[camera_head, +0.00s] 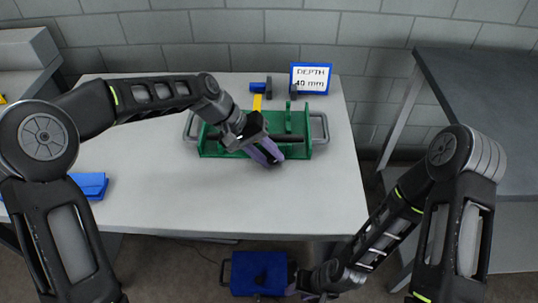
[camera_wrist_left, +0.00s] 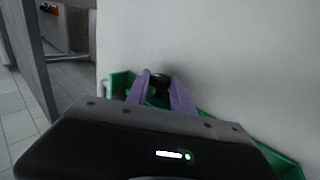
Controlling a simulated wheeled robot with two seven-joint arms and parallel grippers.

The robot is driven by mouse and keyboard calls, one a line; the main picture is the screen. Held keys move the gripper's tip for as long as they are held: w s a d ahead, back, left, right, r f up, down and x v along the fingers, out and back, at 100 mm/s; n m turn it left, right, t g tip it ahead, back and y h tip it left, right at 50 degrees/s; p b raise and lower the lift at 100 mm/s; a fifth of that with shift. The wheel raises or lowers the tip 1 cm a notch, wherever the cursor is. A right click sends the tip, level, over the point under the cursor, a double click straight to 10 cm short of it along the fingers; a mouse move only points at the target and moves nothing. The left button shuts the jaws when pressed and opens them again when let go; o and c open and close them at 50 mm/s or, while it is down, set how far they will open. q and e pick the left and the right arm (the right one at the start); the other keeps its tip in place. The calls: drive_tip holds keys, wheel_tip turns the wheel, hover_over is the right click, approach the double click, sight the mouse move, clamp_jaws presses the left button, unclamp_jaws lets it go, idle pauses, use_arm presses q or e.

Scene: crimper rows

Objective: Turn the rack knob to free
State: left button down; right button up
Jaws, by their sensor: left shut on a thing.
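The green rack (camera_head: 210,149) stands on the white table with grey loop handles at both ends. My left gripper (camera_head: 270,153) is over its front edge, with purple fingers pointing down and right. In the left wrist view, the black rack knob (camera_wrist_left: 158,82) sits between the two purple fingers (camera_wrist_left: 158,92), which are shut on it. The fingers and wrist hide the knob in the head view, and its turn position cannot be read. My right gripper (camera_head: 294,285) is low, beside a blue case; its fingers are too small and dark to judge.
A blue-framed sign (camera_head: 311,78) reading "DEPTH 40 mm" stands behind the rack. A blue and black part (camera_head: 259,88) is left of it. The blue case (camera_head: 258,272) lies below the table's front edge. A blue item (camera_head: 92,185) lies at the left. The table front (camera_head: 270,210) is clear.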

use_arm(q)
drive_tip(key=c, duration=1.1)
unclamp_jaws()
